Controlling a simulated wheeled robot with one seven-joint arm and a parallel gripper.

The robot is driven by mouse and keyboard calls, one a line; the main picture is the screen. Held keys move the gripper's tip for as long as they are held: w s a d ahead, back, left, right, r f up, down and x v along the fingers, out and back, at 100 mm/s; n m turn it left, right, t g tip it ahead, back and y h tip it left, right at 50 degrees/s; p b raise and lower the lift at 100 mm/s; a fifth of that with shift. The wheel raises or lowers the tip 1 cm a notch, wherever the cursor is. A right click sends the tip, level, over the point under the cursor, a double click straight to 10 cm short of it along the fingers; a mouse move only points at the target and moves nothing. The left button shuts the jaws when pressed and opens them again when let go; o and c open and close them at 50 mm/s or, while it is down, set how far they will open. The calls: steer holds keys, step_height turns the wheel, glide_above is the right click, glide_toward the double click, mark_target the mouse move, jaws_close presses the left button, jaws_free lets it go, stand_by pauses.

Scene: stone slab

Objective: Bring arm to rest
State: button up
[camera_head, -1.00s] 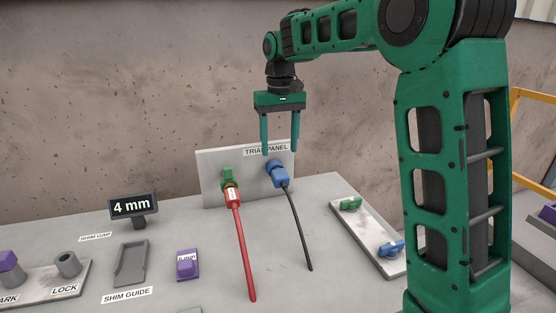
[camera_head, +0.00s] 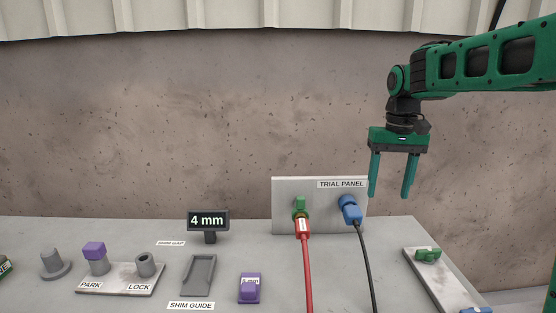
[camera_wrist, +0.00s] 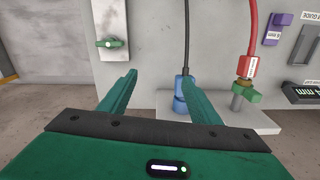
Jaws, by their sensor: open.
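My gripper (camera_head: 391,178) is open and empty, with its fingers pointing down, above and to the right of the trial panel (camera_head: 285,188). The blue plug (camera_head: 350,209) with a black cable sits on the panel, apart from the fingers. To its left, a red-cabled connector (camera_head: 303,228) sits at a green fitting (camera_head: 300,205). In the wrist view, the blue plug (camera_wrist: 180,98) shows beyond the fingers, partly covered by one of them. The red connector (camera_wrist: 247,66) is to its right.
A tray with a green piece (camera_head: 428,255) and a partly cut-off blue piece (camera_head: 476,310) lies at the right. A 4 mm display (camera_head: 208,220), shim guide (camera_head: 198,275), purple block (camera_head: 249,287) and PARK/LOCK base (camera_head: 120,283) stand at the left. The space around my gripper is clear.

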steer(key=s+d+f+m, duration=0.1)
steer(key=s+d+f, duration=0.2)
steer(key=s, duration=0.8)
steer(key=s+d+f+m, duration=0.2)
steer(key=s+d+f, duration=0.2)
steer(key=s, duration=0.6)
steer(key=s+d+f+m, duration=0.1)
steer(key=s+d+f, duration=0.2)
steer(key=s, duration=0.8)
step_height(320, 180, down, 2)
steer(key=shift+s+d+f+m, duration=0.15)
steer(key=shift+s+d+m, duration=0.15)
steer(key=shift+d+m, duration=0.1)
